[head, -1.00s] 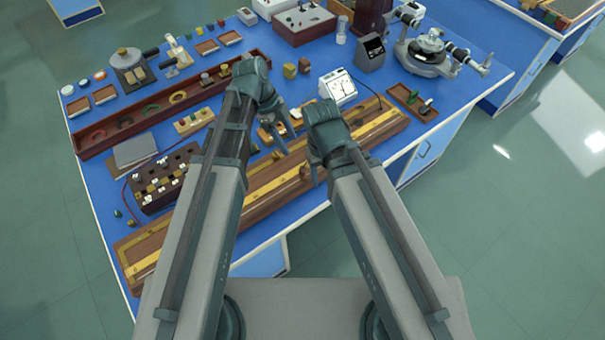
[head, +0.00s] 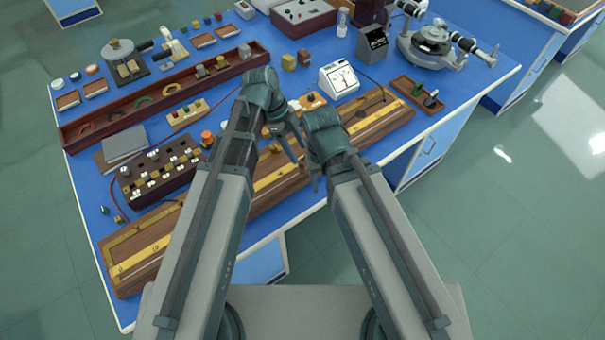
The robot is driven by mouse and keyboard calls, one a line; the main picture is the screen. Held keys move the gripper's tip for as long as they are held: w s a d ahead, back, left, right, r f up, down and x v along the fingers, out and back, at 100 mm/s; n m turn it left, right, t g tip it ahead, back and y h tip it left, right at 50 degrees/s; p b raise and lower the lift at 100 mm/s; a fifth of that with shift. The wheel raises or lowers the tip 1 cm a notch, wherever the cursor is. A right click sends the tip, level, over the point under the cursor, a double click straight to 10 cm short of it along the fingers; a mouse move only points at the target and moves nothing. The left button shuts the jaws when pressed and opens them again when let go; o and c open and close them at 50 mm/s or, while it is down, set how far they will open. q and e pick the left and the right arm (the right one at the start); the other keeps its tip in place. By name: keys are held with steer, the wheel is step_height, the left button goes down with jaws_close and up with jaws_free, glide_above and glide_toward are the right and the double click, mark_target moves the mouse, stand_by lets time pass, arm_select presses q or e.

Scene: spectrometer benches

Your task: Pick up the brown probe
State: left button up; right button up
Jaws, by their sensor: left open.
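I cannot pick out the brown probe for certain. A small brownish piece (head: 275,147) shows beside my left gripper, close to the long wooden wire board (head: 365,127), but it is too small to name. My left gripper (head: 290,146) is open over the middle of this board, its fingers pointing down to the right. My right gripper (head: 314,180) is close to its right, above the board's front edge. Its fingers are mostly hidden by its own wrist. My forearms cover part of the board and bench.
The blue bench (head: 300,215) is crowded. A dark plug box (head: 158,172) stands left, a white meter (head: 338,79) behind the grippers, and a small wooden tray (head: 405,85) with little pieces to the right. A spectrometer (head: 432,45) stands at the back right.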

mark_target(302, 161)
arm_select(q)
steer(key=shift+d+f, duration=0.15)
steer(key=shift+f, duration=0.15)
arm_select(e)
steer(key=shift+f, duration=0.3)
arm_select(q)
steer(key=b+x, duration=0.4)
steer(key=shift+s+a+f, duration=0.15)
steer(key=shift+a+f, duration=0.05)
steer(key=shift+f, duration=0.05)
steer(key=shift+d+f+b, duration=0.2)
steer(key=shift+f+b, duration=0.15)
steer(key=shift+b, duration=0.15)
arm_select(e)
step_height(302, 161, down, 5)
steer(key=shift+r, duration=0.1)
arm_select(q)
steer(key=shift+r, duration=0.1)
jaws_close()
